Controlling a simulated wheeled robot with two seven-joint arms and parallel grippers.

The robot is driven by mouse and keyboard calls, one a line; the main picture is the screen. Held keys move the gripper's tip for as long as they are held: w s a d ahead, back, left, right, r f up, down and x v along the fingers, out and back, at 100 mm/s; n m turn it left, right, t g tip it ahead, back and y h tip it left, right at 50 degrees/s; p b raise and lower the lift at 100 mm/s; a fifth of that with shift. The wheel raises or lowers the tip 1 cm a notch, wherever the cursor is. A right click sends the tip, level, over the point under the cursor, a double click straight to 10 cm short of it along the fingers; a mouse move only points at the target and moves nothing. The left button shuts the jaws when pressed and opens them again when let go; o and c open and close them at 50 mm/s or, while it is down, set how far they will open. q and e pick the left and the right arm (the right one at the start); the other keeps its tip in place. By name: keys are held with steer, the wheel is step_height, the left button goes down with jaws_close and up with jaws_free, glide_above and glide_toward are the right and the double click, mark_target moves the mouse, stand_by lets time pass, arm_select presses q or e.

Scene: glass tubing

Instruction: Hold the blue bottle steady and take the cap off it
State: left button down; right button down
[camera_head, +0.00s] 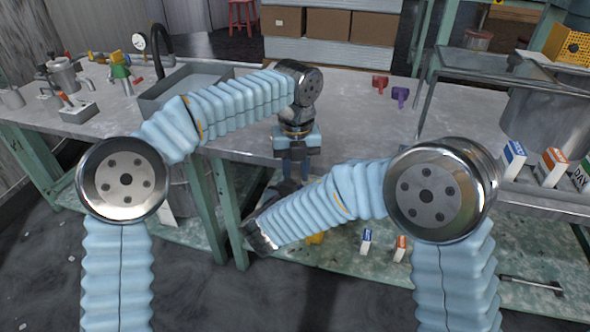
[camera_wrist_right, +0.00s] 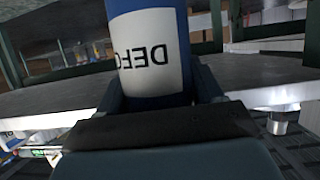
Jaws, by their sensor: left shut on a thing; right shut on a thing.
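In the head view my left gripper (camera_head: 294,172) points down in front of the table edge, above the dark end of my right arm. It is shut; what it grips is too small to see clearly, but its place over the bottle fits the cap. The bottle's top lies outside the right wrist view, and the bottle cannot be made out clearly in the head view.
The grey worktable (camera_head: 340,130) has a front edge just behind my left gripper. A sink (camera_head: 185,88), a red piece (camera_head: 380,83) and a purple piece (camera_head: 401,95) are on it. Small cartons (camera_head: 512,158) stand at the right. A lower shelf (camera_head: 335,268) holds more small cartons.

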arm_select(q)
steer(key=shift+s+d+n, duration=0.1)
steer(key=shift+d+n, duration=0.4)
steer(key=shift+n, duration=0.4)
steer(key=c, duration=0.8)
jaws_free()
steer(key=shift+a, duration=0.1)
steer(key=shift+a, duration=0.15)
